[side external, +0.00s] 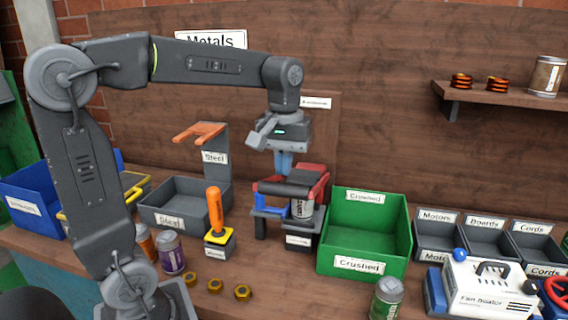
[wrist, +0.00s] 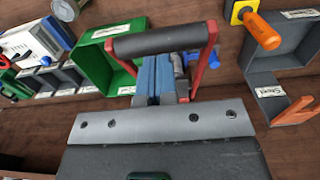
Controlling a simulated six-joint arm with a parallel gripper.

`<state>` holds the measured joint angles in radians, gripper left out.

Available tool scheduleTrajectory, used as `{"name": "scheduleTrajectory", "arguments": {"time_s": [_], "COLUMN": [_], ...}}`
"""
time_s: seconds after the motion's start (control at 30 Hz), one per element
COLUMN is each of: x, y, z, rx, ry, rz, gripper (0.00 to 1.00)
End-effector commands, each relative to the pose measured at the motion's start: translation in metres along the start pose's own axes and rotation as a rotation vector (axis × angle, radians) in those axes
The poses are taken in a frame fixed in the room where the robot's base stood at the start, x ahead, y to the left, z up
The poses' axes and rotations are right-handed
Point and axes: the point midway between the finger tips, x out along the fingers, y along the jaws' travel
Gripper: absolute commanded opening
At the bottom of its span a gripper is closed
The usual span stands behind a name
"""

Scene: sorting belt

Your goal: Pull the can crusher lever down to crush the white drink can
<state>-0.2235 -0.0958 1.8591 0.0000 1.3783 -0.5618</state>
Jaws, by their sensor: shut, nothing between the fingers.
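The can crusher (side external: 262,212) stands on the bench, with red lever arms (side external: 318,172) and a dark grip bar (side external: 288,188). The lever arms are tilted, with the bar low at the front. The white drink can (side external: 301,209) is upright in the crusher, partly hidden by the lever. My gripper (side external: 283,170) points down with blue fingers shut and empty, right at the bar. In the wrist view the fingertips (wrist: 158,62) end beside the dark bar (wrist: 160,40), between the red arms (wrist: 211,45). I cannot tell whether they touch it.
A green "Crushed" bin (side external: 362,265) stands close on the right. A shelf (side external: 500,93) is at upper right.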

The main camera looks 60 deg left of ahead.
Motion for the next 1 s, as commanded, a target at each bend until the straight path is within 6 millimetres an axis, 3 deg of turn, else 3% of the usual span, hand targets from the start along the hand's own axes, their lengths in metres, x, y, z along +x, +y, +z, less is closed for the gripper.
{"name": "scheduleTrajectory", "arguments": {"time_s": [0.57, 1.0], "x": [0.001, 0.028], "y": [0.0, 0.0], "z": [0.0, 0.006], "rx": [0.0, 0.0], "ry": [0.0, -0.002], "rz": [0.0, -0.001], "gripper": [0.0, 0.0]}}
